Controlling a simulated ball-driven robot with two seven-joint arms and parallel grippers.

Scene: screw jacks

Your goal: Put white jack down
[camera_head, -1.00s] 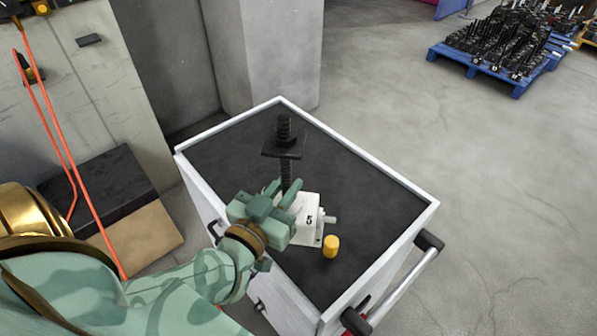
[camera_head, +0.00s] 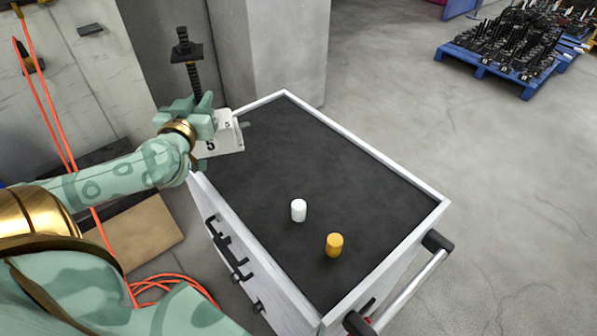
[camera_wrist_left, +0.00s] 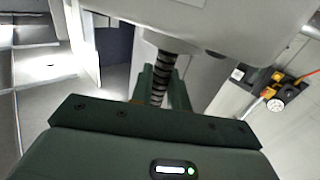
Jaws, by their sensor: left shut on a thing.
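The white jack (camera_head: 221,138) has a white box body with a dark number on it, a black threaded screw and a black top plate. My left gripper (camera_head: 203,113) is shut on it, around the screw just above the body. The jack is upright or nearly so, at the far left edge of the cart. I cannot tell if its base touches the cart top. In the left wrist view the white body (camera_wrist_left: 230,25) fills the top and the screw runs between the fingers (camera_wrist_left: 162,88). My right gripper is not in view.
The cart (camera_head: 375,153) has a black top with a raised white rim. A white cylinder (camera_head: 299,210) and a yellow cylinder (camera_head: 334,245) stand on its near part. The rest of the top is clear. A blue pallet (camera_head: 490,68) of dark jacks lies at the back right.

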